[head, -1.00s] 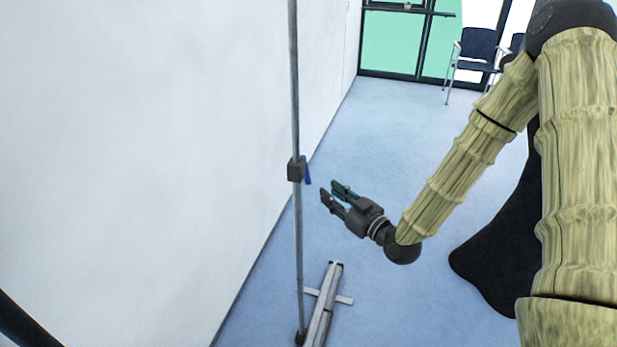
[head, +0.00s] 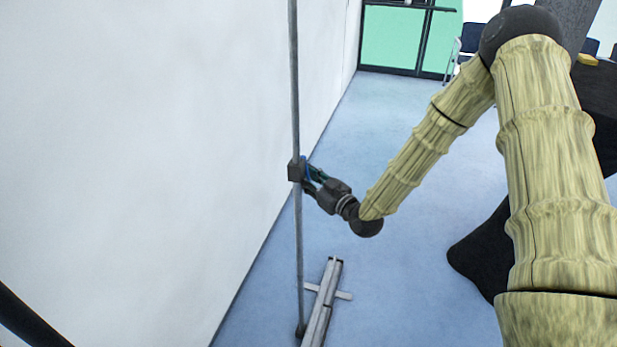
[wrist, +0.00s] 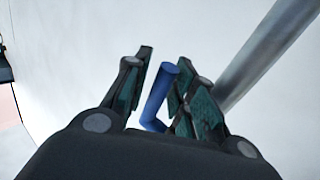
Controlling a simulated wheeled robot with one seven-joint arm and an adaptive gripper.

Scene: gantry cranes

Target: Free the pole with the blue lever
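The grey pole (head: 295,85) stands upright near the white wall and carries a dark clamp block (head: 294,172) about midway up the view. The blue lever (head: 306,165) is at the right side of the block, partly hidden by my fingers. My gripper (head: 309,175) is at the lever, reaching in from the right. In the wrist view, the bent blue lever (wrist: 160,92) lies between the two fingers, closer to the right finger, with a gap to the left one. The pole (wrist: 262,58) passes outside the right finger. Contact with the lever cannot be told.
The pole's metal foot (head: 325,300) with a crossbar lies on the blue floor below. The white wall (head: 150,150) is close on the left. Chairs (head: 468,42) and a green-paned glass front (head: 390,42) are at the back.

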